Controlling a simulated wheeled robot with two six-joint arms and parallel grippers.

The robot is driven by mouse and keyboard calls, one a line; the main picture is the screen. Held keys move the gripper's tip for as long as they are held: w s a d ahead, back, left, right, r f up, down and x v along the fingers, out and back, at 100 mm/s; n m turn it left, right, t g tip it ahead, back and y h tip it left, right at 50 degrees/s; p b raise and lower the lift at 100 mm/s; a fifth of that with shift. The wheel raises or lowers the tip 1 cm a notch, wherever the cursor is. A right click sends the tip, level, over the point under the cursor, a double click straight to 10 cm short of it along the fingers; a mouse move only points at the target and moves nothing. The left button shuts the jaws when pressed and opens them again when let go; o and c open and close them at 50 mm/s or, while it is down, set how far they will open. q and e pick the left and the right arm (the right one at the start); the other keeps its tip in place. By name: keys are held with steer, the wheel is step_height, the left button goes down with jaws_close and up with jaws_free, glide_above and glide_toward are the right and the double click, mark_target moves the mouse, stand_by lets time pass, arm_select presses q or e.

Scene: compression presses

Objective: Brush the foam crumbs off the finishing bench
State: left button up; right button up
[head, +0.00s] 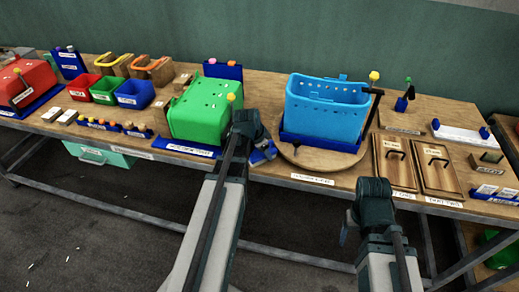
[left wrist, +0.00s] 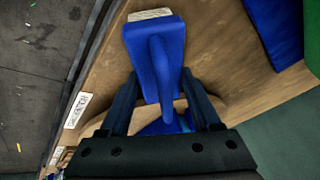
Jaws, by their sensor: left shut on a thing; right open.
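My left gripper (left wrist: 160,105) is shut on a blue brush-like tool (left wrist: 152,55). In the left wrist view the tool has a slim blue handle, a wide blue block and a pale strip at its end. It is over the wooden bench (left wrist: 110,75). In the head view a blue part (head: 262,152) shows beside my left arm, at the bench's front edge (head: 275,172); my left fingers are hidden there. My right gripper (head: 348,225) is low in front of the bench, open, its fingers only partly visible. I cannot make out foam crumbs on the bench top.
A green box (head: 198,112) and a light blue basket (head: 325,105) on a round wooden plate (head: 318,158) stand mid-bench. Small bins (head: 105,90) are left. Pale bits (head: 55,258) lie on the floor.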

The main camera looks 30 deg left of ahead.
mark_target(276, 153)
arm_select(q)
steer(key=shift+w+d, duration=0.15)
steer(key=shift+d, duration=0.65)
steer(key=shift+w+d, duration=0.1)
steer(key=shift+d, duration=0.25)
steer(key=shift+c, duration=1.4)
steer(key=shift+w+d, duration=0.15)
steer(key=shift+d, duration=0.55)
jaws_close()
steer(key=shift+w+r, duration=0.1)
